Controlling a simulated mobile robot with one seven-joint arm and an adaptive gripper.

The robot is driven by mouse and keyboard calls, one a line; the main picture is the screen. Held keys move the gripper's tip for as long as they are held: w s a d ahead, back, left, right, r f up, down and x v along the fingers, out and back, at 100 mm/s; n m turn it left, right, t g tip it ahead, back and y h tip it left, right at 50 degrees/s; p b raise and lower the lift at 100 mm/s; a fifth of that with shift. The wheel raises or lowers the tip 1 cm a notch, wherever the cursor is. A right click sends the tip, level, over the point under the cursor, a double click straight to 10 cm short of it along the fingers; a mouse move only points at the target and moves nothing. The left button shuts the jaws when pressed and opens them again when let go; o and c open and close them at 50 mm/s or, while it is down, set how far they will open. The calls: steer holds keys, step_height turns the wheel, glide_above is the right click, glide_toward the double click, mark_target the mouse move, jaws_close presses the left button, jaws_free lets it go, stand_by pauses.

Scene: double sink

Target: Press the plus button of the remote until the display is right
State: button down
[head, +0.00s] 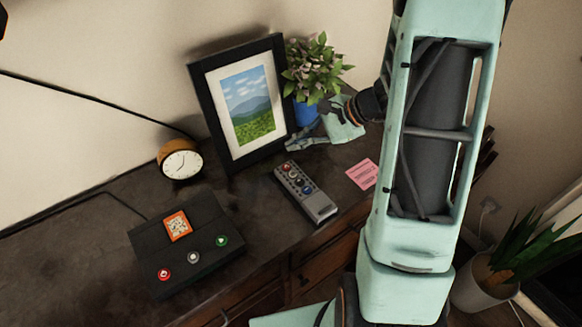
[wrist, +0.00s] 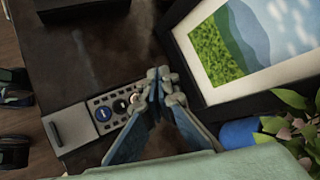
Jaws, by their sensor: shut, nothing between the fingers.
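The grey remote (head: 305,190) lies on the dark desk in front of the picture frame, its button end toward the frame. It carries several buttons, one of them red; their marks are too small to read in the head view. In the wrist view the remote (wrist: 72,130) shows dark and blue buttons, and its far end is partly hidden by my fingers. My gripper (head: 290,144) is shut and empty, just beyond the button end; its tips (wrist: 158,78) overlap that end in the wrist view. Contact cannot be told. No readable display shows on the remote.
A black box (head: 200,262) with an orange-framed panel (head: 178,226) and red, white and green buttons stands at left. A clock (head: 182,163), picture frame (head: 209,104), plant in a blue pot (head: 305,114) and pink note (head: 362,174) surround the remote. The frame stands close to my fingers.

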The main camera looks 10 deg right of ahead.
steer(key=shift+s, duration=0.1)
steer(key=b, duration=0.6)
glide_above(295, 174)
step_height(295, 174, down, 8)
steer(key=shift+s+r, duration=0.1)
steer(key=shift+r, duration=0.05)
steer(key=shift+f+b, duration=0.4)
steer(key=shift+f, duration=0.15)
stand_by(0.8)
steer(key=shift+f+b, duration=0.45)
steer(key=shift+b, duration=0.1)
steer(key=shift+f+b, duration=0.45)
steer(key=shift+b, duration=0.05)
stand_by(0.6)
steer(key=shift+r, duration=0.1)
steer(key=shift+r+p, duration=0.55)
steer(key=shift+r, duration=0.25)
